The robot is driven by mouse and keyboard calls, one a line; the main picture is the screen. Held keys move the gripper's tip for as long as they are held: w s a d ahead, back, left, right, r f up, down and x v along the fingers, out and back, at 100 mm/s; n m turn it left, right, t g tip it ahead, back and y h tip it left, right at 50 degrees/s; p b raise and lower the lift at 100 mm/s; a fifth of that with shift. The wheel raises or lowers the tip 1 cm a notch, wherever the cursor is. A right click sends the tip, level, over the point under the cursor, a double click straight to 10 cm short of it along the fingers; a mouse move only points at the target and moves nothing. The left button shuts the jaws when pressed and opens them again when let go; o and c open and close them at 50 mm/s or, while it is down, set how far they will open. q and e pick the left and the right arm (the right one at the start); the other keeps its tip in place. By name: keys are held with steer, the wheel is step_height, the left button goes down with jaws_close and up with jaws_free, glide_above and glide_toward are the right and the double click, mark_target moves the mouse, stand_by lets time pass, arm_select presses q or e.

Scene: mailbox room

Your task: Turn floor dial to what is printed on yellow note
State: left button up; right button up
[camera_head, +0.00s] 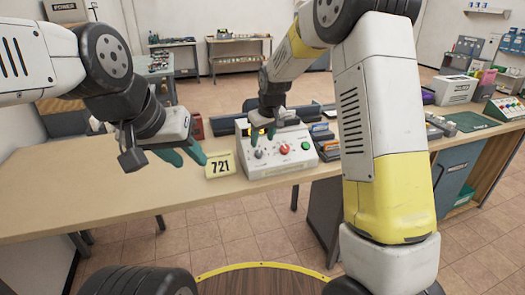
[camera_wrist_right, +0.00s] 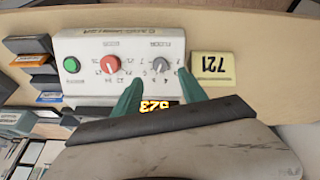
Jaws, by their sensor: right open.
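A white control box (camera_head: 300,164) stands on the table. The wrist view shows it upside down (camera_wrist_right: 85,87). Its grey floor dial (camera_wrist_right: 161,65) has "FLOOR" printed beside it; its pointer setting is too small to read. The dial also shows in the head view (camera_head: 258,153). The yellow note (camera_head: 221,165) reads 721 and stands beside the box; it also shows in the wrist view (camera_wrist_right: 212,67). My right gripper (camera_wrist_right: 160,88) is open over the box, its green fingertips either side of the dial, apparently apart from it. My left gripper (camera_head: 184,156) is open and empty, left of the note.
A red dial (camera_wrist_right: 112,65) and a green button (camera_wrist_right: 71,65) share the panel. Orange lit digits (camera_wrist_right: 156,106) show upside down, partly hidden. Several small boxes (camera_wrist_right: 32,62) lie beside the control box. The table's left part (camera_head: 70,200) is clear.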

mark_target(259, 152)
steer(key=x, duration=0.7)
steer(key=shift+w+a+f, duration=0.1)
steer(key=shift+f, duration=0.2)
jaws_close()
